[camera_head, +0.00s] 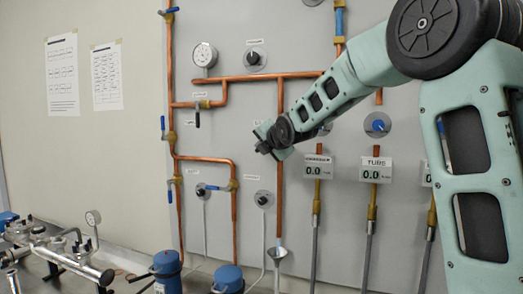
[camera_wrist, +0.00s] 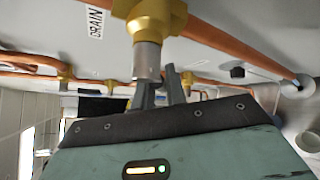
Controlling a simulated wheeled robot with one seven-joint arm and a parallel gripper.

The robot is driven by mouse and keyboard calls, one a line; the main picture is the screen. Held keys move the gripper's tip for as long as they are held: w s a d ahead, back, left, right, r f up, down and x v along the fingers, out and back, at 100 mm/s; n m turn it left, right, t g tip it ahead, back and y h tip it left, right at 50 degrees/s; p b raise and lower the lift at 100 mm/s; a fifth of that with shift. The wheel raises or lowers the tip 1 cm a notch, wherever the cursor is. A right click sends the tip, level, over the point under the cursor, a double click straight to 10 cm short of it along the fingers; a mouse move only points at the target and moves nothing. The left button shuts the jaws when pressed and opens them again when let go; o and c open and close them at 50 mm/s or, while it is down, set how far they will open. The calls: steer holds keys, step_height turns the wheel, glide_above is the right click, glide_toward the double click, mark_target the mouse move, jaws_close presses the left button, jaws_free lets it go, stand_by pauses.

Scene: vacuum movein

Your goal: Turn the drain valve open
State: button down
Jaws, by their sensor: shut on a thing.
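The drain valve's brass body (camera_wrist: 157,18) fills the top middle of the wrist view, beside a white DRAIN label (camera_wrist: 95,22). A silver collar (camera_wrist: 147,60) comes down from it toward my gripper (camera_wrist: 163,84). The two grey fingers are at the collar's lower end, shut on the valve. The gripped part, likely its handle, is hidden by the fingers and the gripper body, so I cannot tell its angle. In the head view my wrist is against the panel near the middle copper pipe (camera_head: 280,190) and hides the valve.
Copper pipes with other blue-handled valves (camera_head: 229,185) and a round gauge (camera_head: 204,55) are on the grey panel. Blue pumps (camera_head: 228,278) and steel pipework (camera_head: 60,255) stand at the lower left.

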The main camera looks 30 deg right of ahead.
steer(key=shift+s+d+f+n+g+h, duration=0.15)
steer(key=shift+s+f+n+g+h, duration=0.15)
steer(key=shift+n+g, duration=0.25)
steer(key=shift+s+d+f+n+g+h+p, duration=0.25)
steer(key=shift+s+d+n+g+h+p, duration=0.25)
steer(key=shift+g+p, duration=0.9)
steer(key=shift+s+d+f+n+g+h+p, duration=0.25)
steer(key=shift+s+n+g+h+p, duration=0.25)
steer(key=shift+p, duration=1.6)
steer(key=shift+s+d+f+n+g+h+p, duration=0.3)
steer(key=shift+n+g+h+p, duration=0.4)
steer(key=shift+g+p, duration=0.75)
steer(key=shift+s+d+p, duration=0.1)
steer(key=shift+p, duration=0.2)
steer(key=c, duration=1.4)
jaws_free()
steer(key=shift+c, duration=0.2)
steer(key=shift+r, duration=0.1)
steer(key=b+v, duration=0.3)
steer(key=v, duration=1.4)
steer(key=shift+s+b, duration=0.4)
steer(key=shift+s, duration=0.05)
